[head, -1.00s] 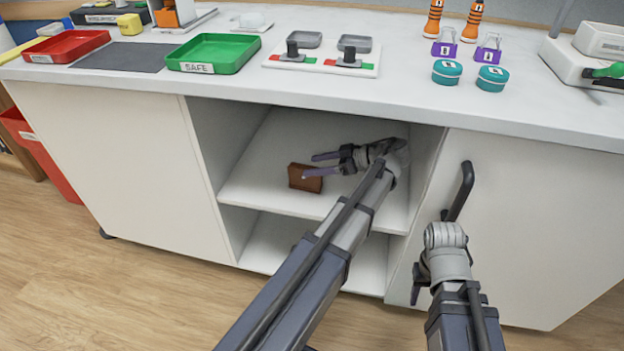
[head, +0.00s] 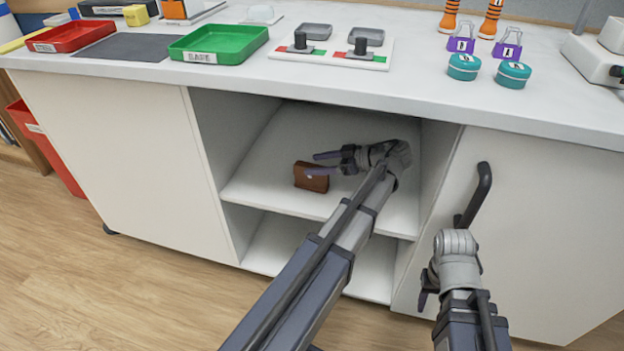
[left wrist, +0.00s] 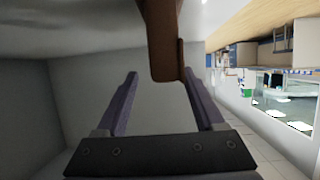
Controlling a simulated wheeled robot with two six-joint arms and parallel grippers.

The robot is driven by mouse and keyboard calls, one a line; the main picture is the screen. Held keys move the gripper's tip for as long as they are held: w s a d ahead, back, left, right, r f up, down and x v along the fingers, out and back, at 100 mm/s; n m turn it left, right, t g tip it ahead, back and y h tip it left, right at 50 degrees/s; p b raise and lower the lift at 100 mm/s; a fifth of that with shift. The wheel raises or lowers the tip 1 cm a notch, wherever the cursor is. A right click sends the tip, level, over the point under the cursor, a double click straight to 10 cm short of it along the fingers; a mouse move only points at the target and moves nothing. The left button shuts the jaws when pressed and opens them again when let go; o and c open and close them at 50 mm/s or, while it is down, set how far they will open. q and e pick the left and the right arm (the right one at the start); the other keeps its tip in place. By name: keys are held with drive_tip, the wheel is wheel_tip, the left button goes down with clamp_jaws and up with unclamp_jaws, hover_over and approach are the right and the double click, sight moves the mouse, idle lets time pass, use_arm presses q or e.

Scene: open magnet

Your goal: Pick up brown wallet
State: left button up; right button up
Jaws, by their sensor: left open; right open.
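The brown wallet (head: 313,182) stands upright on the upper shelf of the open cabinet bay. My left gripper (head: 312,164) is open at the wallet, one finger passing across its front and the other behind its top edge. In the left wrist view the wallet (left wrist: 163,40) shows at the top, between the finger lines and nearer the right finger. Contact with either finger cannot be told. My right gripper (head: 424,297) is open and empty, low in front of the right cabinet door, partly hidden by its own wrist.
The upper shelf (head: 265,190) has bare room left of the wallet. A lower shelf (head: 268,248) lies below. The right door (head: 530,230) has a dark handle (head: 474,196) close above my right wrist. The worktop (head: 400,90) overhangs the bay, with trays and jars on it.

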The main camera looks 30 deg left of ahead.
sight(302, 167)
use_arm(q)
drive_tip(key=x, duration=0.1)
drive_tip(key=b+x, duration=0.1)
drive_tip(key=x, duration=0.1)
drive_tip(key=b+x, duration=0.1)
drive_tip(key=x, duration=0.1)
drive_tip(key=shift+s, duration=0.4)
clamp_jaws()
